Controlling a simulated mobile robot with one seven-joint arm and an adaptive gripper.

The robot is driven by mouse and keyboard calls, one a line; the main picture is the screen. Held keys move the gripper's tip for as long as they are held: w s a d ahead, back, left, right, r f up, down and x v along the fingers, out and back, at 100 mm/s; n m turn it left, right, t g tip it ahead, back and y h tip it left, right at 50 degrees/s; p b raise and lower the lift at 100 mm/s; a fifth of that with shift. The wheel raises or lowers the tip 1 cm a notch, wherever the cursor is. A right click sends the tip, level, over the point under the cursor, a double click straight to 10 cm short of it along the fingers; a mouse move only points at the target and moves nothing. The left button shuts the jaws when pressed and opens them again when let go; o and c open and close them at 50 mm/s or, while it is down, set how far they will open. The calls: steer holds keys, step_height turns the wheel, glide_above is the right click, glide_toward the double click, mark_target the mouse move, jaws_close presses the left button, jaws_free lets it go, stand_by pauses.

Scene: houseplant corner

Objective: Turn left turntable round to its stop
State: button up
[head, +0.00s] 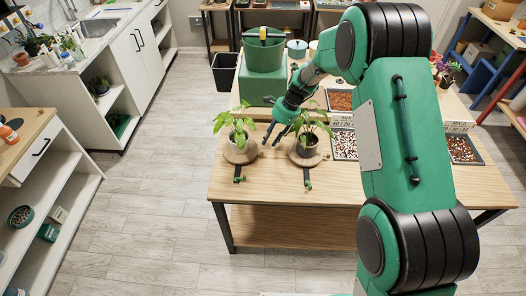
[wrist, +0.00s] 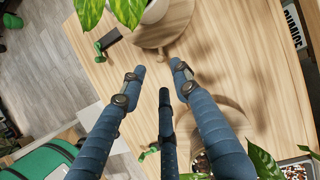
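The left turntable (head: 240,154) is a round wooden disc on the table, bearing a potted leafy plant (head: 236,124). My gripper (head: 273,139) hangs between the two turntables, to the right of the left one. In the wrist view its three blue-grey fingers (wrist: 160,76) are apart with nothing between them. The tips show no clear contact with the left turntable.
The right turntable (head: 297,158) bears a similar plant (head: 309,131) close to my gripper's right, with another dark bar (head: 307,178) in front. A green planter (head: 264,52) on a green block (head: 262,86) stands behind. Pebble trays (head: 344,145) lie to the right.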

mark_target(262, 151)
steer(key=b+x, duration=0.1)
steer(key=x, duration=0.7)
steer(key=shift+c, duration=0.5)
steer(key=shift+w, duration=0.1)
jaws_close()
